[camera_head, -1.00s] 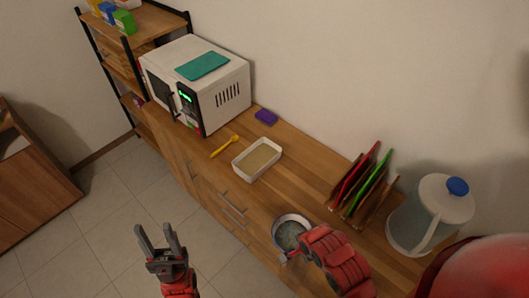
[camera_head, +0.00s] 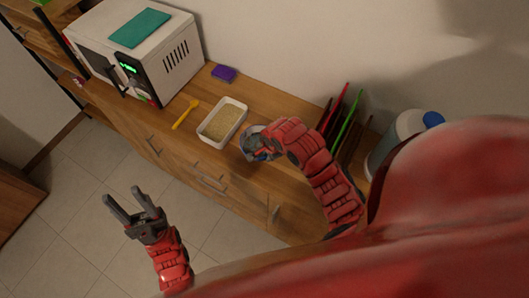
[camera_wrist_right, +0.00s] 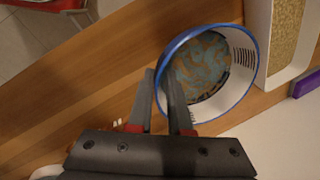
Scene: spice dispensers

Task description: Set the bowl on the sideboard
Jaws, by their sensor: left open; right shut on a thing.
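The bowl (camera_wrist_right: 208,72), white with a blue rim and a patterned inside, is in my right gripper (camera_wrist_right: 158,78); the fingers straddle its rim. In the head view the bowl (camera_head: 249,142) is partly hidden by my right gripper (camera_head: 262,150). It is over the wooden sideboard top (camera_head: 207,92), close to the white tray. I cannot tell whether its base touches the wood. My left gripper (camera_head: 121,193) is open and empty, in front of the sideboard over the tiled floor.
The white tray (camera_head: 239,107) with tan contents stands beside the bowl. A yellow spoon (camera_head: 184,115), a purple block (camera_head: 224,72) and a microwave (camera_head: 152,75) are further left. Red and green boards (camera_head: 345,118) and a pitcher (camera_head: 400,128) are right.

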